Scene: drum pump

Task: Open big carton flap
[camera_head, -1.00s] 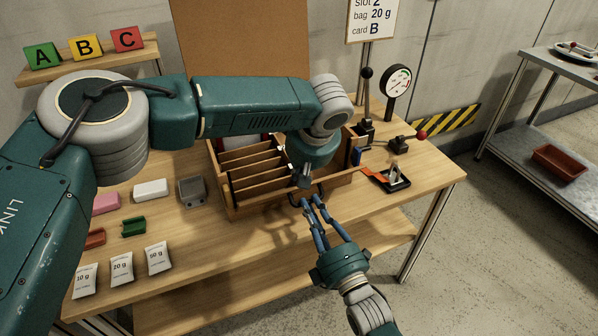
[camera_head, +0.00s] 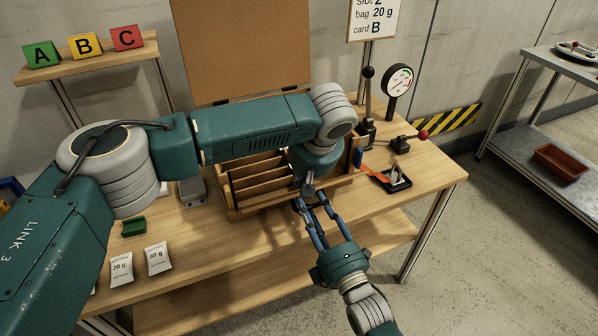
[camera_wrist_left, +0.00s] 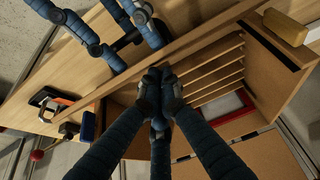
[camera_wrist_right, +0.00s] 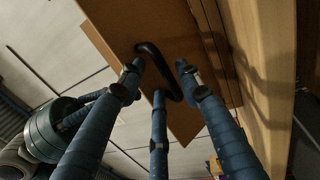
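The big brown flap (camera_head: 240,50) stands upright behind the wooden compartment box (camera_head: 240,207), with dark hinges along its lower edge. My left gripper (camera_head: 307,190) is over the front right of the box. In the left wrist view its fingertips (camera_wrist_left: 160,88) are drawn together by the box's front wall, and I see nothing gripped between them. My right gripper (camera_head: 312,202) is low in front of the box. In the right wrist view its fingers (camera_wrist_right: 158,80) are spread around a black curved handle (camera_wrist_right: 158,68) on the brown front, not closed on it.
My left arm hides part of the box and table. Paper bags (camera_head: 121,268) and a green piece (camera_head: 133,227) lie at left; a grey device (camera_head: 193,192) stands near the box. A black fixture (camera_head: 392,180), a lever and a gauge (camera_head: 397,79) stand at right.

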